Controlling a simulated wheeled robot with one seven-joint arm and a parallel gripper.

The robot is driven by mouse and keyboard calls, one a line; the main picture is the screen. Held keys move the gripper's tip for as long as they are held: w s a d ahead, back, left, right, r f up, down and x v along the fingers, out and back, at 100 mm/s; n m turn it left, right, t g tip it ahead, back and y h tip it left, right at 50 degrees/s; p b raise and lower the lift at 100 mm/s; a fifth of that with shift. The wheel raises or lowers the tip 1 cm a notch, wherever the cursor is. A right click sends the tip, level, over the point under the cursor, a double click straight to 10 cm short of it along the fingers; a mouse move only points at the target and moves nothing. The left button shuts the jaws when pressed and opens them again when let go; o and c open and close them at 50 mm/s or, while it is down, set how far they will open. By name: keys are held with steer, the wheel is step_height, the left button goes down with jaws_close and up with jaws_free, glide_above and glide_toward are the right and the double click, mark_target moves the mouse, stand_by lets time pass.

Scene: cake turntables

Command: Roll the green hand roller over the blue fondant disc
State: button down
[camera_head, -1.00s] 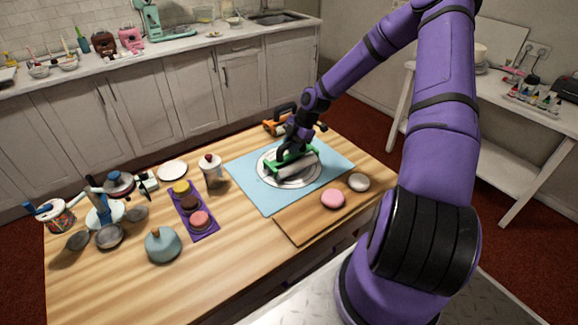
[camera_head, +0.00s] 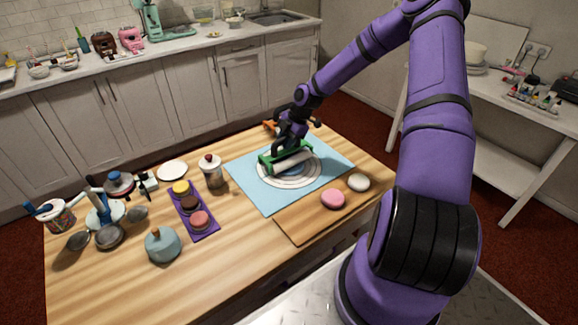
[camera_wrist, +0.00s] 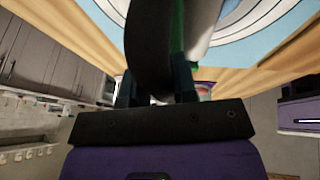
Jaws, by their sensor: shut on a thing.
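My gripper (camera_head: 290,140) is shut on the handle of the green hand roller (camera_head: 268,160). The roller has a green frame and a pale cylinder, and sits over the white ringed circle on the light blue mat (camera_head: 262,198). In the wrist view the roller (camera_wrist: 178,22) shows partly, between the dark fingers (camera_wrist: 156,88). I cannot make out a separate blue fondant disc; it may be hidden under the roller or blend with the mat. I cannot tell whether the cylinder touches anything.
A wooden board (camera_head: 300,226) in front of the mat holds a pink disc (camera_head: 332,198) and a pale disc (camera_head: 358,182). A purple tray (camera_head: 206,232) with coloured discs and a lidded jar (camera_head: 212,172) stand left. An orange-handled tool (camera_head: 270,126) lies behind.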

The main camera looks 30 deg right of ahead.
steer(key=shift+s+f, duration=0.1)
stand_by(0.3)
steer(key=shift+s, duration=1)
steer(key=shift+s+d+f, duration=0.1)
steer(key=shift+s, duration=0.8)
steer(key=shift+w, duration=0.1)
steer(key=shift+w, duration=1.1)
